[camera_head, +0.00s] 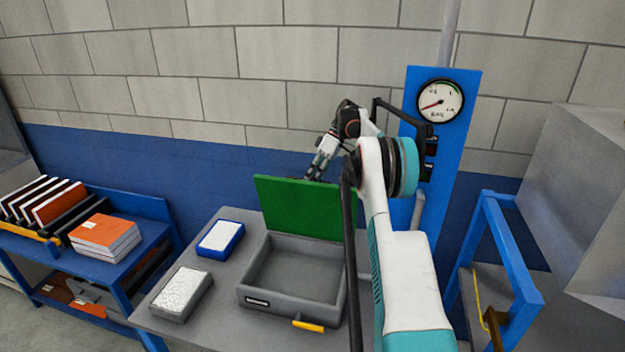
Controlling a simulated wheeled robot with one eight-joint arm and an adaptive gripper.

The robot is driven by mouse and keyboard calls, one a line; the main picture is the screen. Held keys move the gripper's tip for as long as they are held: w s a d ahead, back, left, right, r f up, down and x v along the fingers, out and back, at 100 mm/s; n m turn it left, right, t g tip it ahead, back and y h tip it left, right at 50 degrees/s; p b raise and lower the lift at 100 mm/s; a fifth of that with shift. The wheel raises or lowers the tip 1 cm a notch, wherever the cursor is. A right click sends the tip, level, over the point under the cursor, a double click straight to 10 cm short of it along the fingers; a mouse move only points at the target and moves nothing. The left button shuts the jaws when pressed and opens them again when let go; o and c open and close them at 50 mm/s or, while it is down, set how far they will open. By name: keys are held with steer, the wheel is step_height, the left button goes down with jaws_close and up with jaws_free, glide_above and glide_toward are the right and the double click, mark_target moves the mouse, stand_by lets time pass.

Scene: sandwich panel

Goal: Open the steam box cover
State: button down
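The steam box (252,293) is a grey open-topped box on the grey table, with a yellow handle (309,326) at its front. Its green cover (300,206) stands raised and nearly upright at the back of the box, and the empty inside shows. My gripper (318,172) is behind the cover's top edge, near its right half. The cover hides the fingertips in part, so I cannot tell whether they touch it or how far apart they are. My white and teal arm passes in front of the right side of the box.
A blue tray with a white slab (220,238) and a grey speckled block (182,292) lie left of the box. A blue panel with a gauge (440,101) stands behind right. A blue rack with orange-topped panels (104,233) is at left, a blue frame (508,250) at right.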

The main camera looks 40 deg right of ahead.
steer(key=shift+d+f, duration=0.15)
steer(key=shift+f, duration=0.15)
steer(key=c, duration=1.9)
jaws_free()
steer(key=shift+w, duration=0.1)
steer(key=shift+o, duration=1.3)
steer(key=shift+w+d+f, duration=0.1)
steer(key=shift+w+f, duration=0.05)
steer(key=shift+w, duration=0.1)
step_height(320, 180, up, 10)
steer(key=shift+s+r, duration=0.15)
steer(key=shift+r, duration=0.1)
